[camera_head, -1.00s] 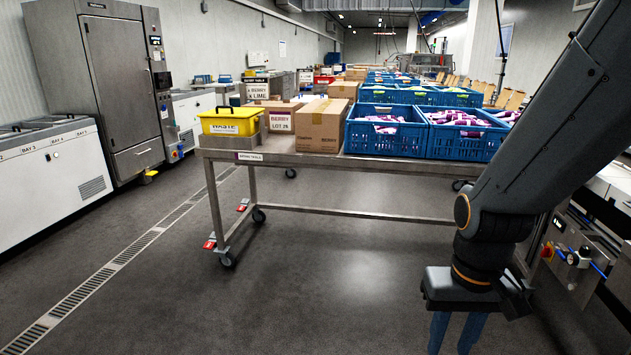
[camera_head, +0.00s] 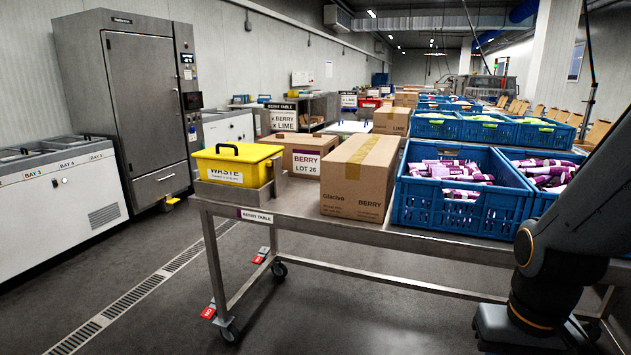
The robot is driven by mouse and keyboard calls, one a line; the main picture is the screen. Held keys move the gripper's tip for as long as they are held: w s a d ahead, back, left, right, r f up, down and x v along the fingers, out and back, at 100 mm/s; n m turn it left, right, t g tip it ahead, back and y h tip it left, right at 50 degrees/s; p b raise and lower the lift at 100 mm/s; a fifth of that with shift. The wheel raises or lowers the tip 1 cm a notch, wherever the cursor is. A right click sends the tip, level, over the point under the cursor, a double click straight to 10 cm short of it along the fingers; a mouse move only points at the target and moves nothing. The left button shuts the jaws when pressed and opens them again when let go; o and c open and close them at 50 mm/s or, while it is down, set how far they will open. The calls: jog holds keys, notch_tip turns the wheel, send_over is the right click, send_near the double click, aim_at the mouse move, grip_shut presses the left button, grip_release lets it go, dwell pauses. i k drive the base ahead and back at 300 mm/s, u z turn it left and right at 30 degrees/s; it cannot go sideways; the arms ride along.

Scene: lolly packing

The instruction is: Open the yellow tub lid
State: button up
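The yellow waste tub (camera_head: 220,173) stands at the left end of the steel table, in a low metal holder. Its yellow lid (camera_head: 238,152) is shut and has a black handle (camera_head: 227,148) on top. A white WASTE label is on its front. My arm comes in from the right edge, far from the tub. Its wrist shows at the lower right, and the gripper fingers are out of view below the picture.
The steel table (camera_head: 290,205) has a Glacivo berry carton (camera_head: 352,190), a BERRY LOT 26 box (camera_head: 291,165) behind the tub, and blue crates (camera_head: 455,208) of purple-wrapped lollies. Freezers (camera_head: 60,190) line the left wall. The floor left of the table is clear.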

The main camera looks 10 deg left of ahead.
aim_at(243, 152)
jog(key=i, duration=0.3)
jog(key=u, duration=1.55)
jog(key=i, duration=1.05)
jog(key=z, duration=0.15)
